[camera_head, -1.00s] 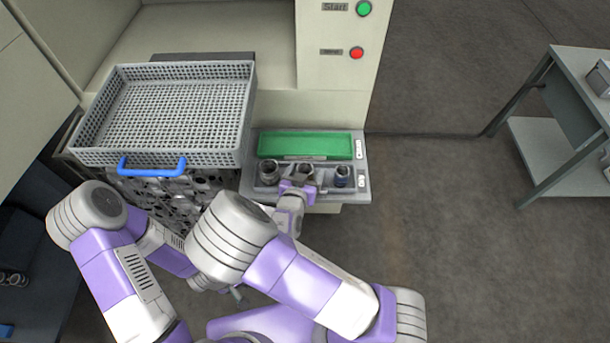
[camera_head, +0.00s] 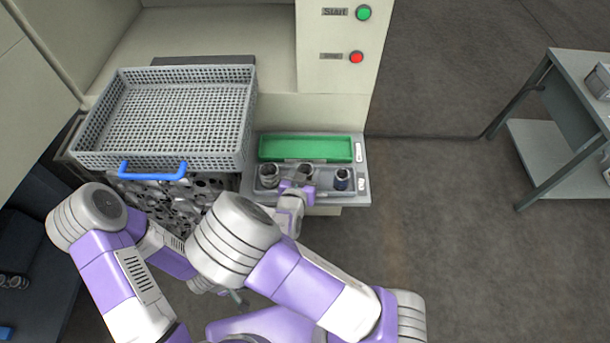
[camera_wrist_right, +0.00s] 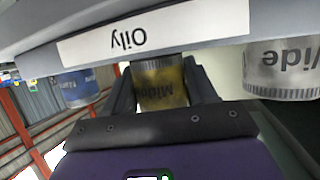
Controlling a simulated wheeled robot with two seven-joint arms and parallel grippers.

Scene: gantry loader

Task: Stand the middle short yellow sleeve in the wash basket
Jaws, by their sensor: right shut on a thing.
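The middle yellow sleeve (camera_wrist_right: 160,85) shows between the two fingers of my right gripper (camera_wrist_right: 162,92) in the wrist view, upside down with part of a word printed on it. In the head view the same sleeve (camera_head: 305,170) is small and partly hidden by my right gripper (camera_head: 303,180). My right gripper is shut on it, at the grey tray (camera_head: 355,196). The grey mesh wash basket (camera_head: 245,135) with a blue handle (camera_head: 152,170) stands to the left and looks empty. My left gripper is not visible.
A silver sleeve (camera_head: 269,178) and a dark blue-banded one (camera_head: 342,179) stand either side of the middle sleeve. A green bin (camera_head: 305,148) lies behind them. A machine panel (camera_head: 340,70) with green and red buttons rises at the back. A side table (camera_head: 580,85) stands far right.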

